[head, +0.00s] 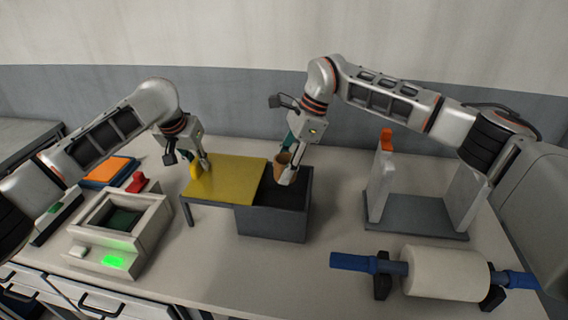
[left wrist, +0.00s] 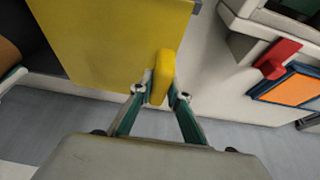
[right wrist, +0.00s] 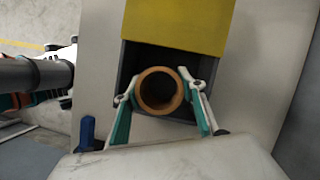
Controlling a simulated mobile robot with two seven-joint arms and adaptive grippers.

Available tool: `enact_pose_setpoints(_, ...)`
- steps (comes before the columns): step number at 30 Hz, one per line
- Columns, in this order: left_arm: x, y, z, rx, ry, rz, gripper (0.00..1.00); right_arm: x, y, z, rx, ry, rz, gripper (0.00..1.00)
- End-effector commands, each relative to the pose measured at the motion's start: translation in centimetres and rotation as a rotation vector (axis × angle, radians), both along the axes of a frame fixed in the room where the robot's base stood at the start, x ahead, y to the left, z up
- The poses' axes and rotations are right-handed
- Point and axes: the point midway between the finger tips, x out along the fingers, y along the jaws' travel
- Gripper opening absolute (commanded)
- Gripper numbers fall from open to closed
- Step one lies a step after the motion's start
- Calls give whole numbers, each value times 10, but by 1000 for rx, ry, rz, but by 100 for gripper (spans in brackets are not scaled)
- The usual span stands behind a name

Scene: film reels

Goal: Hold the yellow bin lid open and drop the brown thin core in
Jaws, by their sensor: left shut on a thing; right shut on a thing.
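The yellow lid (head: 232,180) is slid to the left of the dark grey bin (head: 272,222), so the bin's right part is open. The lid's upright yellow handle (left wrist: 162,76) is between the fingers of my left gripper (left wrist: 162,97), which is shut on it. The brown core (right wrist: 159,91), a short hollow tube, is held by my right gripper (right wrist: 162,100), shut around its sides. In the head view the core (head: 281,168) is upright over the bin's open part, near its rim. The bin's floor is mostly hidden.
Left of the bin stands a beige box with a green light (head: 114,262). An orange-topped blue tray (head: 106,172) lies behind it. At right are a grey stand (head: 415,215) and a white roll (head: 447,273) on a blue shaft. The front table strip is clear.

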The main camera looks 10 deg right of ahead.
Motion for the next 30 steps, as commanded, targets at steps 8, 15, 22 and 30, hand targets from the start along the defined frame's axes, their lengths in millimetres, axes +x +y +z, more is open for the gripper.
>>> enact_pose_setpoints(8, 1, 1, 2, 1, -4, 2, 0, 0, 0, -26, 0, 2, 0, 21)
enact_pose_setpoints(15, 1, 1, 2, 1, -4, 2, 0, 0, 1, -48, 0, 1, 0, 21)
enact_pose_setpoints(22, 1, 1, 2, 1, -4, 2, 0, 0, 1, -57, 0, 1, 0, 21)
enact_pose_setpoints(30, 1, 1, 2, 1, -4, 2, 0, 0, 0, -57, 0, 1, 0, 60)
